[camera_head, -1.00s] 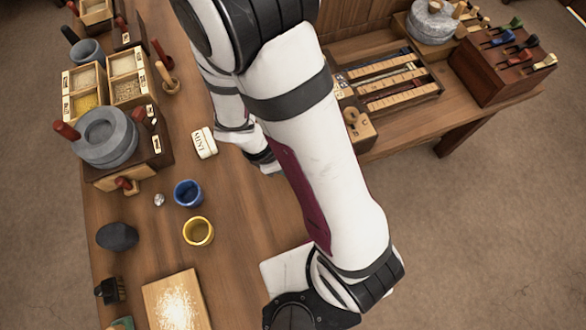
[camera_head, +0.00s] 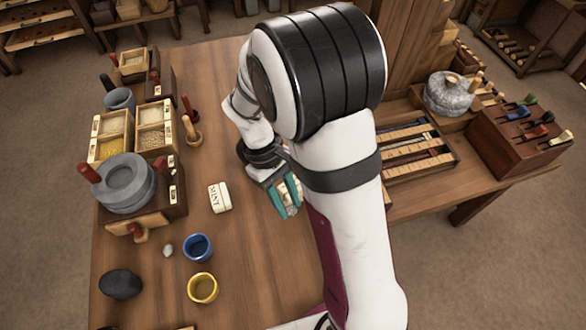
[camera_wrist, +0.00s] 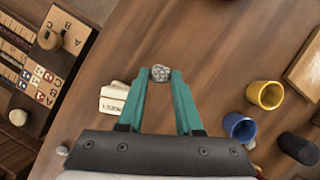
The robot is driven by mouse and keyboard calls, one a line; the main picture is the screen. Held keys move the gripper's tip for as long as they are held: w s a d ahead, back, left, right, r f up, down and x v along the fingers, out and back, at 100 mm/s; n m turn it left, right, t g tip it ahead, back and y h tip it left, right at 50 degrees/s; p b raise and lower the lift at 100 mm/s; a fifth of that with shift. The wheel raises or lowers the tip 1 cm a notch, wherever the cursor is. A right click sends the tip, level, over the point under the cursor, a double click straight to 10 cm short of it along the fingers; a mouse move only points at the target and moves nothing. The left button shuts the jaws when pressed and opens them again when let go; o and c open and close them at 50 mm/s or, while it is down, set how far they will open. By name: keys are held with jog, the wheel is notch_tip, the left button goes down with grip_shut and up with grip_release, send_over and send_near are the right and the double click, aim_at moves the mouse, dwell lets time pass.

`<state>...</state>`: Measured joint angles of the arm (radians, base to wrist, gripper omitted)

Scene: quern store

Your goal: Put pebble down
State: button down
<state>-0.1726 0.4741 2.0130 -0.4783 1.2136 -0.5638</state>
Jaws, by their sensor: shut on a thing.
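In the head view the held pebble (camera_head: 292,211) shows pale at the tips. I cannot tell whether it touches the table. Another small pale pebble (camera_head: 168,250) lies left of the blue cup (camera_head: 197,247).
In the wrist view a cream labelled block (camera_wrist: 114,97) lies left of the fingers. A quern (camera_head: 124,183) and grain boxes (camera_head: 112,133) line the left edge. Table beyond the fingertips is bare.

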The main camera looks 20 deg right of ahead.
jog(key=w+a+r+m+t+y, duration=0.1)
jog(key=w+r+m+t+y, duration=0.2)
jog(key=w+m, duration=1)
jog(key=w+a+r+m+t+y, duration=0.1)
jog(key=w+m+t+y, duration=0.5)
jog(key=m, duration=1.4)
jog(key=f+h, duration=0.1)
jog(key=f, duration=0.2)
jog(key=w+f+g+h, duration=0.1)
jog(key=f, duration=0.3)
jog(key=f+g+h, duration=0.1)
jog(key=f, duration=0.2)
jog(key=shift+w+d+f+h, duration=0.15)
jog(key=shift+w+f+h, duration=0.15)
jog(key=shift+f, duration=0.1)
jog(key=c, duration=0.5)
grip_release()
notch_tip(320, 180, up, 7)
